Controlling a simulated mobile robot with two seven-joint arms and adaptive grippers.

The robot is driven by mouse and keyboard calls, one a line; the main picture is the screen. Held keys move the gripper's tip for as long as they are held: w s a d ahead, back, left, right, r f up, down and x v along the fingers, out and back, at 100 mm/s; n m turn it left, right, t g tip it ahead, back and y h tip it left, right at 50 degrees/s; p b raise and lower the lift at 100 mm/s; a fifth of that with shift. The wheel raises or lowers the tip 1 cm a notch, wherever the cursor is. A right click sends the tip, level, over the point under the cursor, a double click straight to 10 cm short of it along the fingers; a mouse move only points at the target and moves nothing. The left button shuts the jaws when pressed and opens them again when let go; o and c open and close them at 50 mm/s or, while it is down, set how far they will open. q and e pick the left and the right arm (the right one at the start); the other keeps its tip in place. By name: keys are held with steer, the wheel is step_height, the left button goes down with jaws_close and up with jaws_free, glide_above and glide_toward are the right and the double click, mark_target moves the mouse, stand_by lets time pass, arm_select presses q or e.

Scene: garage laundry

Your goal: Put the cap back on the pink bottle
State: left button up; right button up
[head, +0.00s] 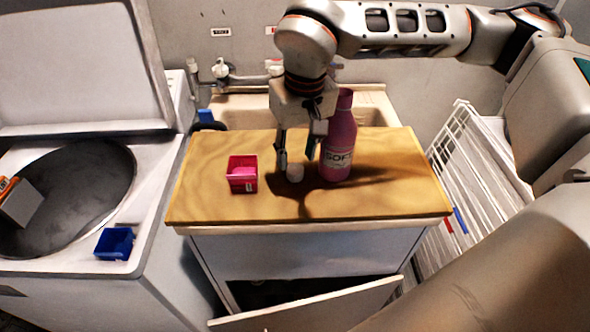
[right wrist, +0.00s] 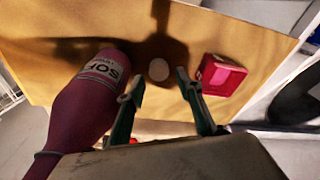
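The pink bottle (head: 338,150) stands upright on the wooden top, its label reading SOF. In the right wrist view the bottle (right wrist: 88,105) is at the left, beside my gripper. A small white round cap (head: 295,172) lies on the wood just left of the bottle; it also shows in the right wrist view (right wrist: 158,70). My right gripper (head: 296,160) points down over the cap with its fingers apart and nothing between them. In the right wrist view the fingertips (right wrist: 160,82) are on either side of the cap's line, short of it. My left gripper is not in view.
A pink-red box (head: 242,184) sits left of the cap on the wooden top (head: 205,160). A sink (head: 245,112) lies behind. A washer with a blue box (head: 114,243) is at the left, a white rack (head: 458,165) at the right. A cabinet door hangs open below.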

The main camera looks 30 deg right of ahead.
mark_target(295, 168)
steer(key=f, duration=0.2)
steer(key=w+f, duration=0.1)
steer(key=f, duration=0.2)
steer(key=shift+w+d, duration=0.15)
steer(key=shift+d, duration=0.05)
steer(key=c, duration=0.5)
